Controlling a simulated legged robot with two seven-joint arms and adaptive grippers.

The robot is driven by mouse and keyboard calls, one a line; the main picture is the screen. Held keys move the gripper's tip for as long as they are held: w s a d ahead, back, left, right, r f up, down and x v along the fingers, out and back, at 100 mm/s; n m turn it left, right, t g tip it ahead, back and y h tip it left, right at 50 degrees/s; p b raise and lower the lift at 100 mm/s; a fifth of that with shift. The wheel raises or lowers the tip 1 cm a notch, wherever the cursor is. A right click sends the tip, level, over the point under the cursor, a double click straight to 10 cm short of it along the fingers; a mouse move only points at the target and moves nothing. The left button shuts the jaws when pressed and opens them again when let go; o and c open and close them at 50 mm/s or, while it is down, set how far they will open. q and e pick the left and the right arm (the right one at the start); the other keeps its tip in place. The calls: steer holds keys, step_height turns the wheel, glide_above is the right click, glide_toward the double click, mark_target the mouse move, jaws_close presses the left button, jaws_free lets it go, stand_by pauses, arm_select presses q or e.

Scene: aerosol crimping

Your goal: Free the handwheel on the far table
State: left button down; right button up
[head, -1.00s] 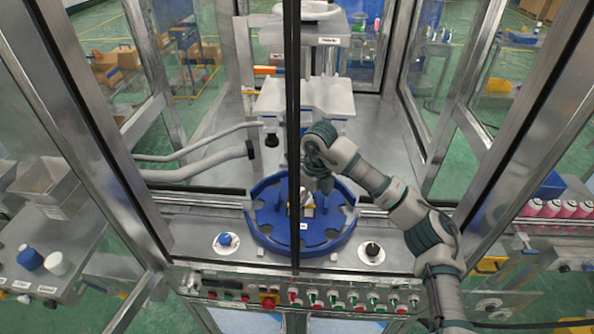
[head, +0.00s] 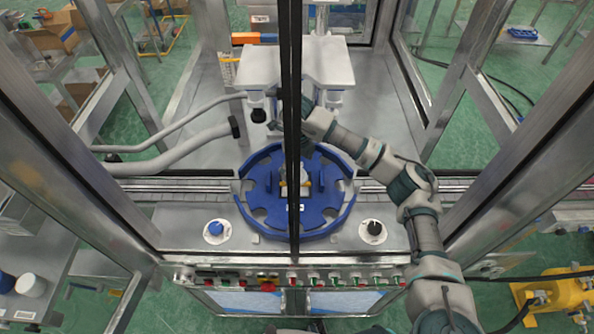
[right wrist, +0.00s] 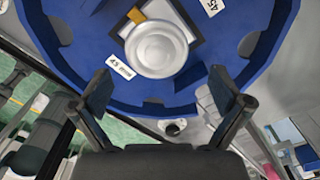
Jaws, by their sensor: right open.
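I cannot make out a handwheel with certainty in either view. The blue star-shaped wheel (head: 258,213) lies flat on the machine's metal deck, with a small fixture at its middle partly hidden by the dark upright. In the right wrist view the blue wheel (right wrist: 60,75) fills the upper part, with a round silver piece (right wrist: 157,50) on a dark square at its centre. My right gripper (right wrist: 160,88) is open and empty, its fingers apart below the silver piece. My left gripper is not in view.
A dark upright (head: 293,110) splits the opening. A white press head (head: 325,68) stands behind the wheel. Grey hoses (head: 180,155) run at left. A blue button (head: 216,229) and a black knob (head: 374,229) flank the wheel. A button panel (head: 230,277) lines the front.

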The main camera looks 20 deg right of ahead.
mark_target(297, 175)
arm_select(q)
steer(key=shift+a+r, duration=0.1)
arm_select(e)
steer(key=shift+a+f, duration=0.2)
steer(key=shift+f, duration=1.35)
steer(key=c, duration=1.1)
steer(key=shift+d, duration=0.1)
